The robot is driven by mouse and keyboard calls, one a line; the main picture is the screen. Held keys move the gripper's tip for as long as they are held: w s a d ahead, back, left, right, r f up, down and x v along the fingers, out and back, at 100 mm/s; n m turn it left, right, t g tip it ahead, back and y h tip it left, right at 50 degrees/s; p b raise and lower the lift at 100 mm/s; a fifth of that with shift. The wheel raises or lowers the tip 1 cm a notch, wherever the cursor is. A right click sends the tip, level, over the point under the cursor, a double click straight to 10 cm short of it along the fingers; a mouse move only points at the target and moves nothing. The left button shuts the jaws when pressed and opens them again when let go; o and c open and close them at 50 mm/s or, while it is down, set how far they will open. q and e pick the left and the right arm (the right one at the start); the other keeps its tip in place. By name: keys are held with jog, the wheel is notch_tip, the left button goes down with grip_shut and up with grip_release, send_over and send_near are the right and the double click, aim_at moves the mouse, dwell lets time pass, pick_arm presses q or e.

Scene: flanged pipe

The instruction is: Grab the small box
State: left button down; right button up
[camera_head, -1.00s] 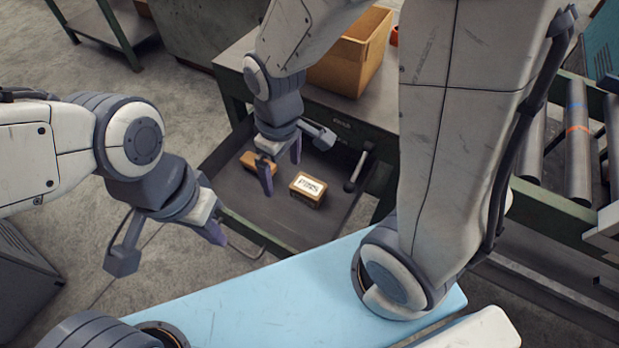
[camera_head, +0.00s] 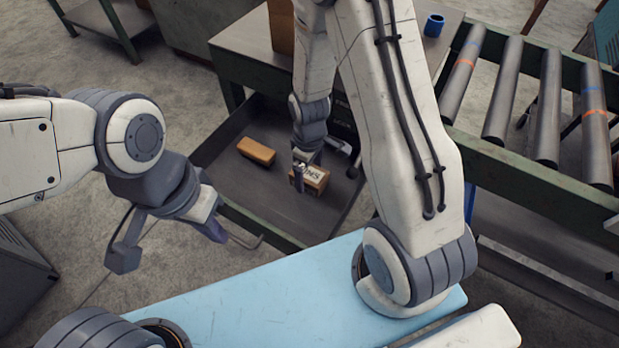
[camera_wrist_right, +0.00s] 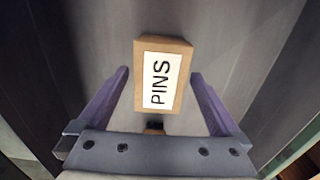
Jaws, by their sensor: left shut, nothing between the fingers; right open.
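A small cardboard box (camera_head: 314,179) with a white label lies in the open drawer (camera_head: 225,172). In the right wrist view the box (camera_wrist_right: 163,76) shows the label "PINS". My right gripper (camera_head: 303,182) points down right over this box and partly hides it. In the wrist view its purple fingers (camera_wrist_right: 160,78) are open, one on each side of the box, with a gap on both sides. Whether they are down at box height I cannot tell. My left gripper (camera_head: 214,231) is shut and empty, outside the drawer to the front left.
A plain brown block-like box (camera_head: 257,151) lies in the drawer to the left. A larger cardboard box (camera_head: 281,28) and a blue cup (camera_head: 434,25) stand on the bench top. A roller conveyor (camera_head: 547,105) is at right. A light blue surface (camera_head: 270,292) lies in front.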

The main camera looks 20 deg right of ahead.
notch_tip(320, 180, down, 3)
jog(key=shift+r, duration=0.3)
grip_shut()
